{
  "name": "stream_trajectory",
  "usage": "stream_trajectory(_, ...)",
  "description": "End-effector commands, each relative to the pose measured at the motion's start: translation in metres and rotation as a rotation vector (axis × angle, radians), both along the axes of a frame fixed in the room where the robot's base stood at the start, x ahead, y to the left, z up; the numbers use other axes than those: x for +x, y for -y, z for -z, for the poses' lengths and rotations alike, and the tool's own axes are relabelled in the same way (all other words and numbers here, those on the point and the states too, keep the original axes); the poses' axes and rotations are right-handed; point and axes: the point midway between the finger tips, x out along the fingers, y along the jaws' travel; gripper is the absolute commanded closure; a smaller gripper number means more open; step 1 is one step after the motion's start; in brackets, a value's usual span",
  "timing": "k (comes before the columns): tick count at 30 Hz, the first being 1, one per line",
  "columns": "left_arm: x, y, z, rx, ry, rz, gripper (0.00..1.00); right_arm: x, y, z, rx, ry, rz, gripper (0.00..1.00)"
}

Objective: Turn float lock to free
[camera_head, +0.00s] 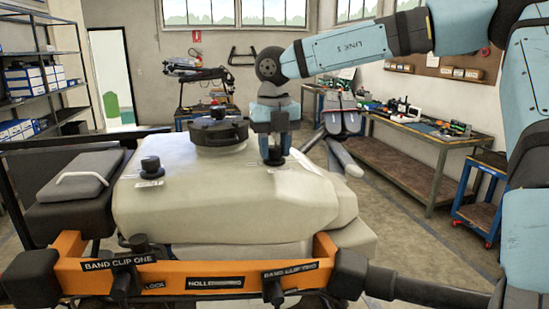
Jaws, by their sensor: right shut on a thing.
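The drone's pale tank (220,205) fills the middle of the view, with a wide black lid (219,131) on top. A small black knob (151,166) stands on the tank's left, beside a white label too small to read. My right gripper (273,152) points down at the right of the tank top, shut on a dark knob (275,158) that its fingers mostly hide. I cannot read which knob is the float lock or which way the held one is turned. My left gripper is out of view.
An orange bar (195,274) with black clips and labels crosses the front of the drone. A grey case (88,177) lies at the left. Shelving (40,75) stands far left, a workbench (420,150) and a blue cart (482,205) at the right. Floor between is clear.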

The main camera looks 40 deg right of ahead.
Motion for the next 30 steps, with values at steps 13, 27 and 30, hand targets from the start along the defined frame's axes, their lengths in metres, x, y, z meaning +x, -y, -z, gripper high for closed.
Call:
stream_trajectory(13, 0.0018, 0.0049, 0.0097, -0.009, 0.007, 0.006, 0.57, 0.0007, 0.0002, -0.0012, -0.001, 0.003, -0.182, 0.87)
stream_trajectory(27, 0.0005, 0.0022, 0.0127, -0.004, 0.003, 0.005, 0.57, 0.0008, 0.0002, -0.0022, -0.001, 0.004, -0.196, 0.87)
stream_trajectory(30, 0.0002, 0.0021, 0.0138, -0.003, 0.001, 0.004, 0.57, 0.0008, 0.0002, -0.0021, 0.000, 0.003, -0.196, 0.42)
